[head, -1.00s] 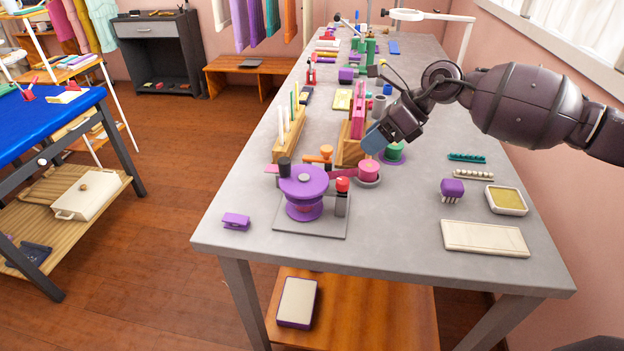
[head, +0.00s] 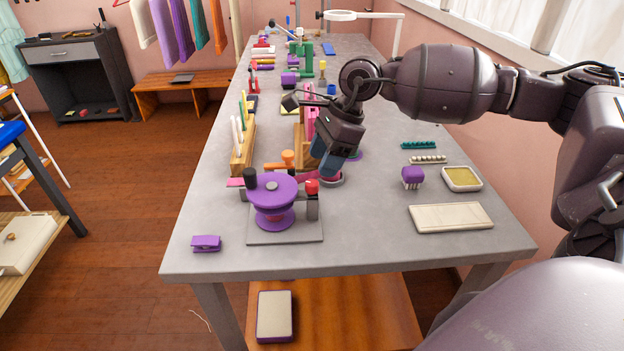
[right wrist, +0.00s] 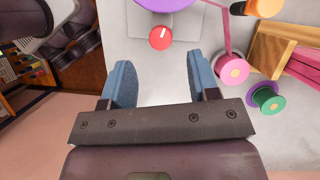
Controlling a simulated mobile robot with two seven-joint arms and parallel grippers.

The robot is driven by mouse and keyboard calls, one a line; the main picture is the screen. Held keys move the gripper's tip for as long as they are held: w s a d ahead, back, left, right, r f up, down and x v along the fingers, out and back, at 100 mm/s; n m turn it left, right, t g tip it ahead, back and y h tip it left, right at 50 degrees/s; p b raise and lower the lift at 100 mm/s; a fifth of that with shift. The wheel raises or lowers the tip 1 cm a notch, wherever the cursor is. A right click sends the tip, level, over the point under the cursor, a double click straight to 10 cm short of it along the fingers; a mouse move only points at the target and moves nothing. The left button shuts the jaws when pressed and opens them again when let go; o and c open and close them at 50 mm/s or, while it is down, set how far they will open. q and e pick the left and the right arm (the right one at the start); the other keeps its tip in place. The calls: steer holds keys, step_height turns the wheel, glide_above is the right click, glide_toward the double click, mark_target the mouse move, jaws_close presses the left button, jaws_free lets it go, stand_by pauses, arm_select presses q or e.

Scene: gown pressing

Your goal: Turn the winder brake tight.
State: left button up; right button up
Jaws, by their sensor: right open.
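The winder stands near the front edge of the grey table, with a purple wheel (head: 271,188), a black handle (head: 250,179) and a grey base plate (head: 285,236). A red knob (head: 312,187) sits on a grey post at its right side; I take it as the brake. The knob (right wrist: 160,37) shows a white mark on its top in the right wrist view. My right gripper (head: 328,160) is open and empty, above and behind the knob. In the right wrist view, its blue fingers (right wrist: 158,78) are apart, and the knob lies beyond their tips, untouched. My left gripper is not in view.
A pink spool (right wrist: 230,68) and a green spool (right wrist: 268,98) stand close beside the gripper. A wooden rack (head: 242,146) and an orange knob (head: 288,157) are behind the winder. A purple clip (head: 206,243) lies left of it.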

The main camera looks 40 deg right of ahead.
mark_target(312, 183)
steer(key=shift+x, duration=2.85)
